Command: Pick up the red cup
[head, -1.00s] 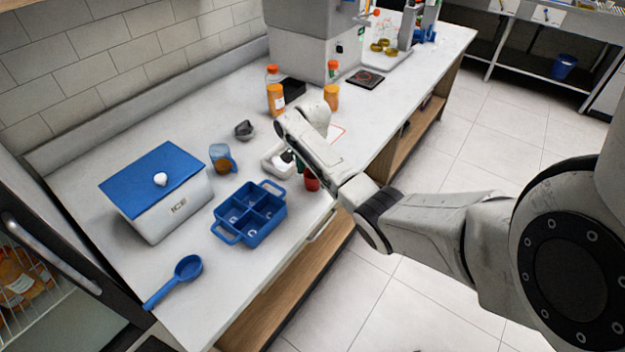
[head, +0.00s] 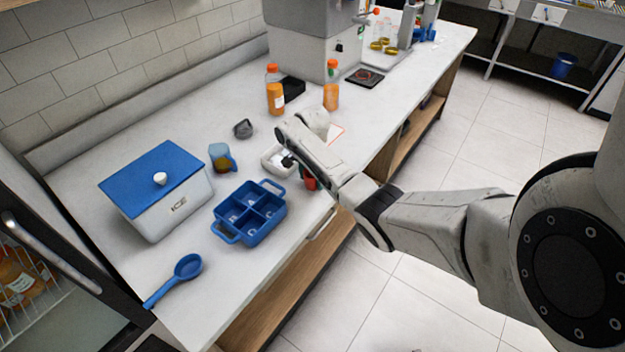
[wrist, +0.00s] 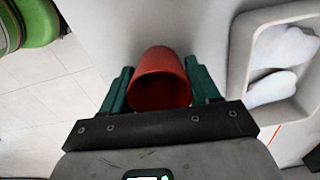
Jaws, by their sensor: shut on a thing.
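The red cup (wrist: 160,82) is between the two green fingers of my gripper (wrist: 160,88) in the wrist view, with a finger against each side. My gripper is shut on it. In the head view the red cup (head: 311,183) shows only in part beside my arm, near the front edge of the counter. My arm hides most of my gripper there. I cannot tell whether the cup touches the counter.
A white tray (head: 268,163) with white items is close by the cup. A blue compartment tray (head: 222,232), blue scoop (head: 187,268), white ice box (head: 165,226) and small jug (head: 222,158) stand left. Orange bottles (head: 274,92) stand behind. The counter's front edge is close.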

